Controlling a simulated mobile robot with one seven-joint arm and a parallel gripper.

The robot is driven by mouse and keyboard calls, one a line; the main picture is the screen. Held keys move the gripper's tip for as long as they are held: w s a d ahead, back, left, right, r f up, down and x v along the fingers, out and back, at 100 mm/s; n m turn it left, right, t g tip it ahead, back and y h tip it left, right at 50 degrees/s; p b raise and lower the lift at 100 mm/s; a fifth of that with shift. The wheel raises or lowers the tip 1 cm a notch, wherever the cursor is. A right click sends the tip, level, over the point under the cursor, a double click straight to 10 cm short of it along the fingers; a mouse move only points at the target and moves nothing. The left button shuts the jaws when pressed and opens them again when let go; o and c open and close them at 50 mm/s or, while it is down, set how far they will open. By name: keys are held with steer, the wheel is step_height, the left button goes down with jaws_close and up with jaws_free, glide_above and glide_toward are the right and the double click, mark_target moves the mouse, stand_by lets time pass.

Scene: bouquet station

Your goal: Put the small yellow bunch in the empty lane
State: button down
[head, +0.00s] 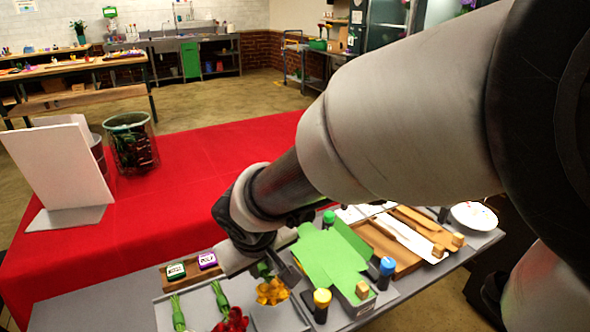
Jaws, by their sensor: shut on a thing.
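The yellow bunch (272,292) shows at the bottom middle of the head view, with its bloom towards the near side and a bit of green stem behind it. My gripper (273,270) is shut on the yellow bunch near its stem, mostly hidden by my own wrist. The bunch is over a pale grey lane (282,319) of the tray; I cannot tell if it touches the floor of the lane. To the left, green stems (220,296) and a red bloom (232,321) lie in the tray, and more green stems (178,313) lie farther left.
A green open box (332,254) stands right of the gripper, with yellow-capped (321,305) and blue-capped (386,271) bottles close by. A wooden tray (408,262) lies farther right.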

steer(key=shift+f+b, duration=2.2)
steer(key=shift+f, duration=0.4)
steer(key=shift+f+b, duration=0.25)
steer(key=shift+b, duration=0.35)
steer(key=c, duration=1.2)
jaws_free()
steer(key=shift+r, duration=0.1)
steer(key=shift+r+p, duration=2.7)
steer(key=shift+r, duration=0.75)
